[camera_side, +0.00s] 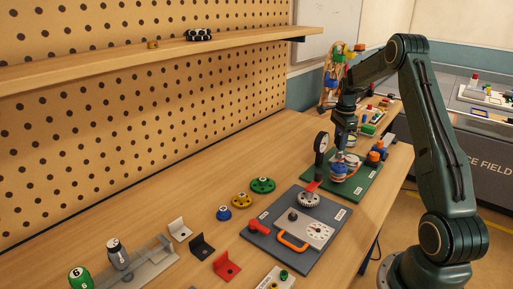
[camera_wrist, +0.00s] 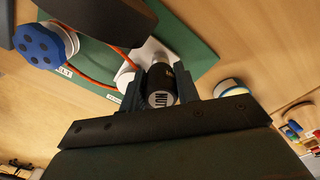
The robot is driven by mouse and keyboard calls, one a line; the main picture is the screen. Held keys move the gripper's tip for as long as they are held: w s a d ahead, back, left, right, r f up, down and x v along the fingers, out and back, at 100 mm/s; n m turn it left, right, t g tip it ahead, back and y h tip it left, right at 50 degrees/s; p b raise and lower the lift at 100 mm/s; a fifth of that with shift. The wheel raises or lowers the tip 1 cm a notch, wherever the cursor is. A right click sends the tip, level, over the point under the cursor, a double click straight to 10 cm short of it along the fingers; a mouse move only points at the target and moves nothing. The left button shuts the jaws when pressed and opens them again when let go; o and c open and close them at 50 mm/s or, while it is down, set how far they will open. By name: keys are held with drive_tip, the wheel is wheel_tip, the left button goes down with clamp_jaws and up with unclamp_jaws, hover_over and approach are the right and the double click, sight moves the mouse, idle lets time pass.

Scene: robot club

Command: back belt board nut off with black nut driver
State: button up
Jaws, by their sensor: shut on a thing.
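My gripper (camera_wrist: 160,88) is shut on the black nut driver (camera_wrist: 161,77), whose end carries a white NUT label facing the wrist camera. The green belt board (camera_wrist: 198,52) lies beyond the driver, with an orange-red belt (camera_wrist: 93,74) and part of a white label. In the side view my gripper (camera_side: 346,141) is over the far part of the green belt board (camera_side: 369,186). The driver's working end and the back nut are hidden, so I cannot tell whether they touch.
A blue dotted knob (camera_wrist: 38,45) stands at the board's edge in the wrist view. Nearer lies a grey board (camera_side: 272,246) with a gear and orange handle (camera_side: 292,241). Coloured knobs and brackets line the bench.

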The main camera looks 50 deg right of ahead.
drive_tip(key=n, duration=1.1)
drive_tip(key=shift+w+r+n, duration=0.1)
drive_tip(key=shift+w+n, duration=0.1)
drive_tip(key=shift+n, duration=0.2)
drive_tip(key=o, duration=1)
drive_tip(key=shift+s, duration=0.1)
drive_tip(key=m, duration=0.6)
drive_tip(key=shift+s, duration=0.1)
drive_tip(key=m, duration=0.6)
drive_tip(key=shift+m, duration=0.4)
